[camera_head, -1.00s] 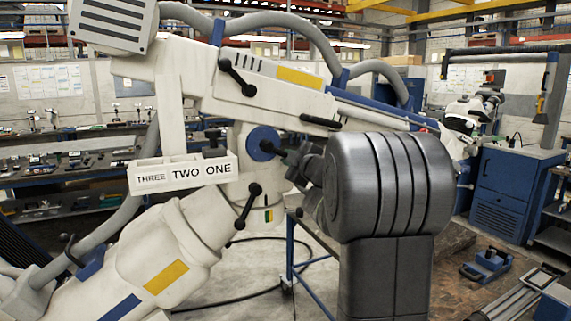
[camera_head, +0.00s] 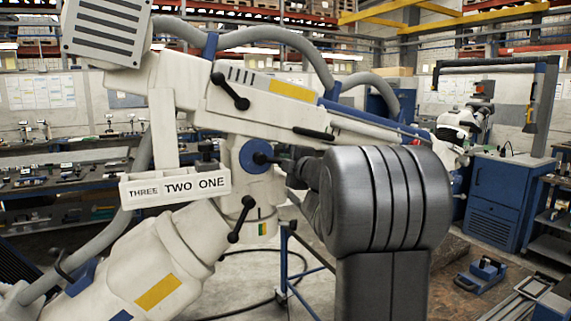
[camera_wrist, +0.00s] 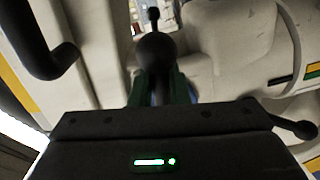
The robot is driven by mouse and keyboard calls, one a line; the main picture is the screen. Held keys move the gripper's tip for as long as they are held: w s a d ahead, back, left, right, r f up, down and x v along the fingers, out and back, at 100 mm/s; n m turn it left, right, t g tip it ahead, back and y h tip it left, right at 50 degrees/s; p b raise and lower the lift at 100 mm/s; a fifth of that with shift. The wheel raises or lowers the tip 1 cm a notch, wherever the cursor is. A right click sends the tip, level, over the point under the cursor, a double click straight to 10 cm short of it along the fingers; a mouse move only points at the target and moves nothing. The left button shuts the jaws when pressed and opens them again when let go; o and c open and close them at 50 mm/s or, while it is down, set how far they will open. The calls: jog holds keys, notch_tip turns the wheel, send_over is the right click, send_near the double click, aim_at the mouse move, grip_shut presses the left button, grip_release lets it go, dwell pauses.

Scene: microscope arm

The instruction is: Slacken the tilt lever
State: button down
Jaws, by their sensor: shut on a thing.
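The white microscope arm (camera_head: 185,240) fills the left and middle of the head view. A short black lever, which looks like the tilt lever (camera_head: 264,158), sticks out of a blue round hub on its joint. My gripper (camera_head: 290,166) reaches in from the right and is shut on this lever's end. In the wrist view the dark rounded lever end (camera_wrist: 155,50) sits between my gripper's fingers (camera_wrist: 158,88). The fingers and wrist hide part of the lever, so its exact angle is unclear.
Two other black ball-ended levers are close by: an upper one (camera_head: 230,92) and a lower one (camera_head: 241,218). A white box lettered THREE TWO ONE (camera_head: 175,188) hangs at left. A blue cabinet (camera_head: 497,198) stands at the back right.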

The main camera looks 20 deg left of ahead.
jog(key=c, duration=1.4)
grip_release()
jog(key=shift+c, duration=0.2)
jog(key=shift+d, duration=0.1)
jog(key=b+v, duration=0.1)
jog(key=v, duration=1.2)
jog(key=shift+s+d+b, duration=0.25)
jog(key=shift+b, duration=0.05)
jog(key=shift+w+a+r, duration=0.1)
jog(key=p+x, duration=0.1)
jog(key=x, duration=1.2)
jog(key=shift+w+a+p, duration=0.2)
jog(key=shift+a+p, duration=0.05)
jog(key=shift+p, duration=0.1)
